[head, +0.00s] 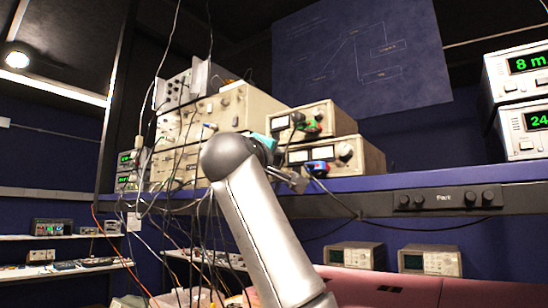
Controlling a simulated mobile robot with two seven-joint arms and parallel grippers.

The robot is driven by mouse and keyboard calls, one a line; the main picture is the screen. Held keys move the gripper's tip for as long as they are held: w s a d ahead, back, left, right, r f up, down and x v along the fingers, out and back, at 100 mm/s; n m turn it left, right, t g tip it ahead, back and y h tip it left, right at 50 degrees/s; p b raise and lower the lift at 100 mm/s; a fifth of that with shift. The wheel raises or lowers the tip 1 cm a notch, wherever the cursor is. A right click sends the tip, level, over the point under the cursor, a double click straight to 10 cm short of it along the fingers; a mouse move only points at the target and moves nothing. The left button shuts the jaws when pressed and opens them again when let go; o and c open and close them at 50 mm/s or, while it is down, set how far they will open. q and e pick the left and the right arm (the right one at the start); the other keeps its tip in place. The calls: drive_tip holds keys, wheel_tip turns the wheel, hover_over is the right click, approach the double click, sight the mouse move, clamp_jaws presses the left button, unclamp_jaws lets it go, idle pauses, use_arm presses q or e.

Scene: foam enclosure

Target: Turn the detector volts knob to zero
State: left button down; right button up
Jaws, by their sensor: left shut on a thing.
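My left arm rises from the bottom middle, and its small gripper (297,181) is at the front of the lower cream meter box (366,158) on the blue shelf. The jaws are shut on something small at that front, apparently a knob. My wrist and the jaws hide it, and I cannot read any label as detector volts. A round knob (345,151) shows uncovered on the right of the same front, beside a white meter window (298,156) and red and blue plugs (318,167). My right gripper is not in view.
Another meter box (335,119) is stacked on top. Cream instruments (235,106) with many hanging cables stand to the left. The blue shelf edge (430,180) has a dark strip with knobs (470,197) below it. Green-digit displays (520,90) stand at the right.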

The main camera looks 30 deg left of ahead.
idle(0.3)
use_arm(q)
drive_tip(key=c, duration=0.6)
unclamp_jaws()
drive_tip(key=b+v, duration=0.3)
drive_tip(key=v, duration=1.2)
drive_tip(key=shift+s+d+b, duration=0.1)
drive_tip(key=shift+s+b, duration=0.05)
drive_tip(key=shift+b, duration=0.15)
